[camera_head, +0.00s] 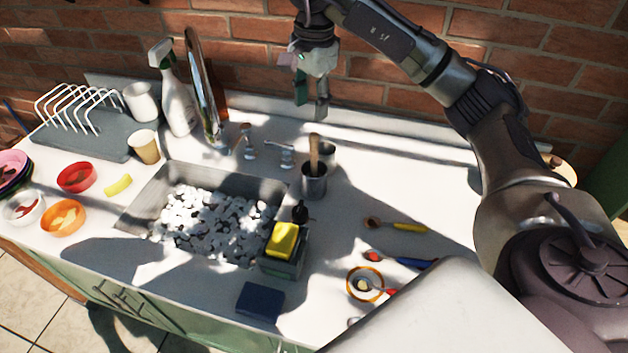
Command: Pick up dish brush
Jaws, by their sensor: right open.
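My right gripper (311,98) hangs fingers down near the brick wall, above the back of the counter. It is open, with nothing seen between its fingers. Below it, a wooden handle (314,152) stands upright in a metal cup (314,182); its lower end is hidden in the cup. A yellow-handled tool (400,226) with a round brown head lies on the counter to the right of the cup. I cannot tell which of these two is the dish brush. The gripper is apart from both. My left gripper is not in view.
The sink (142,207) holds many pale pieces. A yellow sponge (284,239) sits at its front right. Blue-handled (405,262) cutlery lies right.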

